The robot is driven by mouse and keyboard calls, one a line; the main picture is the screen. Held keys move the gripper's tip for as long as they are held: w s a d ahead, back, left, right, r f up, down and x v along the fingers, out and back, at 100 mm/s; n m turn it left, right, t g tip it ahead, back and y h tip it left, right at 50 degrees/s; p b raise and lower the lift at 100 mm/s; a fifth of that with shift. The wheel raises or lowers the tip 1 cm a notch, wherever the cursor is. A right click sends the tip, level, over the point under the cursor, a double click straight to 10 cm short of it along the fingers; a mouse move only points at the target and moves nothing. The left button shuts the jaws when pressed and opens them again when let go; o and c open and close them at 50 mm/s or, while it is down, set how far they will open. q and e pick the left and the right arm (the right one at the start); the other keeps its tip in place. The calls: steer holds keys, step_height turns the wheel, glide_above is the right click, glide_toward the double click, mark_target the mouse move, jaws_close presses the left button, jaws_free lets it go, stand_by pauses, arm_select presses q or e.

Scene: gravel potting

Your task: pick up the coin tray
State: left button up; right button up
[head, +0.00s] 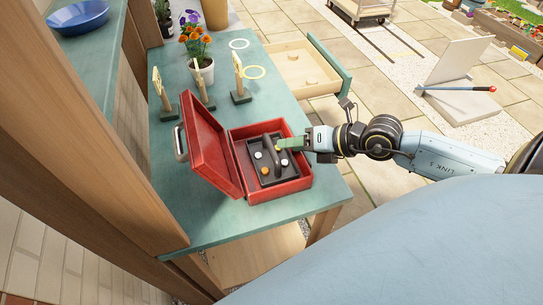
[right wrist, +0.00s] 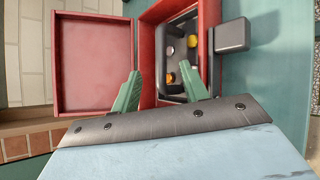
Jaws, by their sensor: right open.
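The coin tray (head: 275,168) is a dark tray inside an open red case (head: 290,188) on the green table. It holds a few white and yellow round coins, and a dark bar arches over its middle. In the right wrist view the coin tray (right wrist: 183,30) shows beyond the fingers. My right gripper (head: 284,144) reaches in from the right over the case, its green fingers beside the dark bar. Whether a finger touches the tray, I cannot tell. My left gripper is out of view.
The red lid (head: 208,150) stands open on the left of the case. Wooden stands (head: 240,85) and a flower pot (head: 203,70) are behind it. An open drawer (head: 305,68) sticks out at the back right. A wooden post (head: 110,150) rises at left.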

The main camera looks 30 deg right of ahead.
mark_target(271, 154)
steer(key=shift+b+x, duration=0.3)
steer(key=shift+x, duration=2.1)
steer(key=shift+s+f, duration=0.1)
steer(key=shift+s, duration=0.05)
jaws_close()
